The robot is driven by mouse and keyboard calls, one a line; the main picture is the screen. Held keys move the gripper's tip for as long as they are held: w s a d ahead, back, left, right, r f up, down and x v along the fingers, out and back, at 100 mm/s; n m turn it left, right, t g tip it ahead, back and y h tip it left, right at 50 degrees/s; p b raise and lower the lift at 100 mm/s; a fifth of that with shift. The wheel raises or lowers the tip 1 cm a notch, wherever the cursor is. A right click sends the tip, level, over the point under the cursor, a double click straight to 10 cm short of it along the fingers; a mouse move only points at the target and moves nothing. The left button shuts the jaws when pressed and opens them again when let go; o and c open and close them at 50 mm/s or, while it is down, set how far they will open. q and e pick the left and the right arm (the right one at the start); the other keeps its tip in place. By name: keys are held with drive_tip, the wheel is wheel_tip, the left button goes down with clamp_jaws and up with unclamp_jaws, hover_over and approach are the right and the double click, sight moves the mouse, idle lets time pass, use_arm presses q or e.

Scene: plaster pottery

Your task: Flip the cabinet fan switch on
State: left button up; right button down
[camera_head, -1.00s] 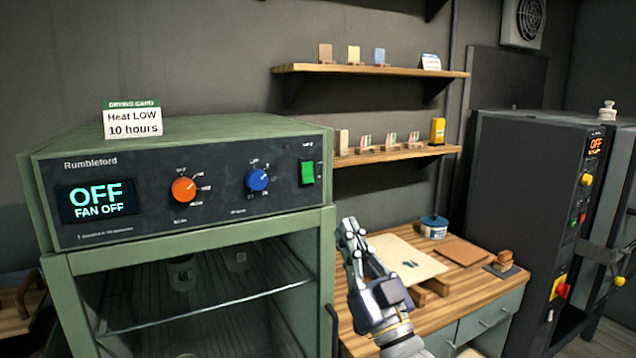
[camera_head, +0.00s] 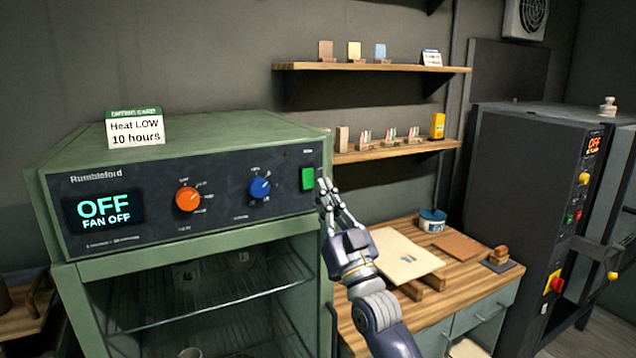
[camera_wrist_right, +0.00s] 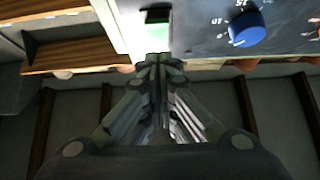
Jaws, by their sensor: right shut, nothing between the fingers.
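The green fan switch (camera_head: 307,178) sits at the right end of the dark control panel on the green cabinet (camera_head: 262,236). The display (camera_head: 103,208) reads "OFF" and "FAN OFF". My right gripper (camera_head: 325,186) is shut and empty, with its fingertips just right of the switch in the head view. In the right wrist view the shut fingertips (camera_wrist_right: 159,58) are close below the green switch (camera_wrist_right: 157,30), covering its lower edge. I cannot tell whether they touch it. My left gripper is not in view.
An orange knob (camera_head: 188,199) and a blue knob (camera_head: 260,188) are left of the switch. A card (camera_head: 136,128) stands on the cabinet. A wooden workbench (camera_head: 458,262) stands to the right, below two shelves. A dark kiln-like unit (camera_head: 520,190) is farther right.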

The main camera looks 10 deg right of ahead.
sight(308, 178)
drive_tip(key=shift+w+a+f+p, duration=0.15)
drive_tip(key=shift+w+p, duration=0.1)
drive_tip(key=shift+w, duration=0.45)
drive_tip(key=shift+w+a+f+p, duration=0.1)
drive_tip(key=shift+w+f+p, duration=0.1)
drive_tip(key=shift+w, duration=0.5)
